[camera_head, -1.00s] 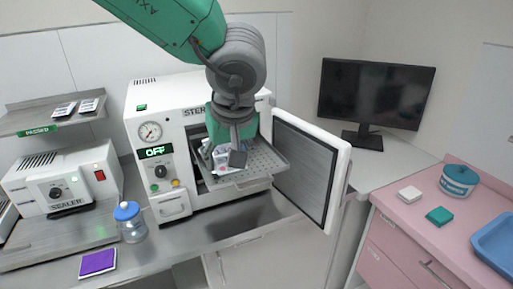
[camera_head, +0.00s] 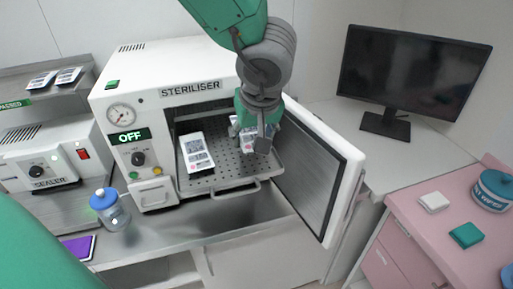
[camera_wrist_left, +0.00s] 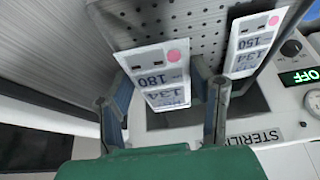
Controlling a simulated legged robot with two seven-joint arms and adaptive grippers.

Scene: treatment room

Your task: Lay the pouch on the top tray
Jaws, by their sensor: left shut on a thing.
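My left gripper (camera_head: 262,145) reaches down over the right part of the perforated metal tray (camera_head: 232,173), which sticks out of the open steriliser. It is shut on a white printed pouch (camera_head: 243,134), partly hidden by the gripper in the head view. In the left wrist view this pouch (camera_wrist_left: 158,68), with a pink dot, shows between the two fingers (camera_wrist_left: 162,88). I cannot tell whether it touches the tray. A second, similar pouch (camera_head: 197,152) lies on the tray's left part; it also shows in the left wrist view (camera_wrist_left: 250,42). My right gripper is not in view.
The steriliser door (camera_head: 318,178) stands open close to the right of my gripper. The steriliser's front panel (camera_head: 140,160) is on the left, its display reading OFF. Two pouches (camera_head: 55,77) lie on the shelf at far left. A blue-capped bottle (camera_head: 110,212) stands on the counter.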

